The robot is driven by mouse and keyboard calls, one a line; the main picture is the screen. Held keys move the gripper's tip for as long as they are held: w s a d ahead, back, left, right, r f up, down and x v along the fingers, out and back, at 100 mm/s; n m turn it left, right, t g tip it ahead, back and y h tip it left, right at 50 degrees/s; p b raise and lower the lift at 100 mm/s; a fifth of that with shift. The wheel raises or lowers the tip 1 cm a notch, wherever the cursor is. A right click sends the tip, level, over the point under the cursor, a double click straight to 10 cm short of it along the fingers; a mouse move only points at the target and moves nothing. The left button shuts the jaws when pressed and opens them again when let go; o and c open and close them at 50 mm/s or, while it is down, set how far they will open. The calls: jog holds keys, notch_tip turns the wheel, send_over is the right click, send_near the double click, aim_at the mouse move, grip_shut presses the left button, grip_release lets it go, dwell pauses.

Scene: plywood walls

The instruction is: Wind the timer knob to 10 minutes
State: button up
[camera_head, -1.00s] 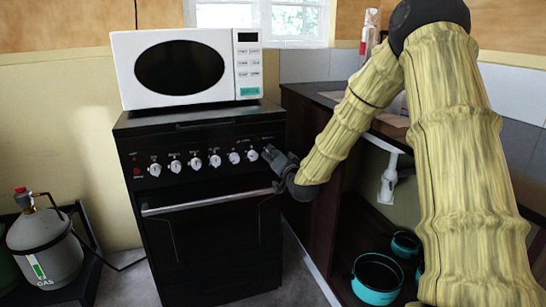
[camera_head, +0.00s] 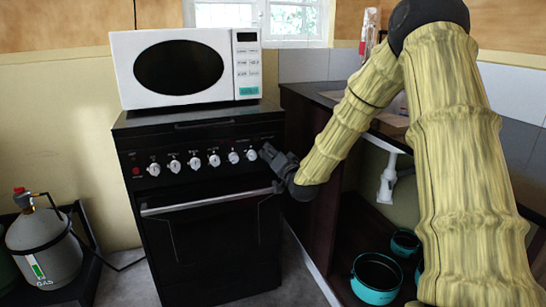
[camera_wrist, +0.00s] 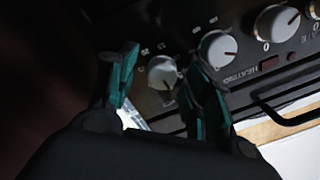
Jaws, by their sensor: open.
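The timer knob (camera_wrist: 161,74) is a small pale round knob on the black stove's front panel, with numbers such as 15 and 20 printed around it. In the wrist view it shows between the two teal fingers of my gripper (camera_wrist: 163,56), which are open, one on each side. I cannot tell whether either finger touches it. The knob's pointer setting is too dark to read. In the head view my gripper (camera_head: 267,152) is at the right end of the knob row and hides the timer knob.
The stove (camera_head: 215,235) has a row of white knobs (camera_head: 194,163) and an oven handle (camera_head: 205,203) below. The heating knob (camera_wrist: 218,48) is close beside my right finger. A microwave (camera_head: 187,68) stands on top. A dark cabinet (camera_head: 305,140) is close on the right.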

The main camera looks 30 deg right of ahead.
jog(key=s+a, duration=0.2)
jog(key=s, duration=0.9)
jog(key=shift+s, duration=0.4)
jog(key=w+m+p, duration=0.1)
jog(key=m+p, duration=0.1)
jog(key=p, duration=0.9)
jog(key=shift+w+r+p, duration=0.1)
jog(key=shift+w+p, duration=0.1)
jog(key=shift+p, duration=0.2)
jog(key=w+d, duration=0.2)
jog(key=w, duration=0.8)
jog(key=shift+w+b, duration=0.35)
jog(key=shift+b, duration=0.05)
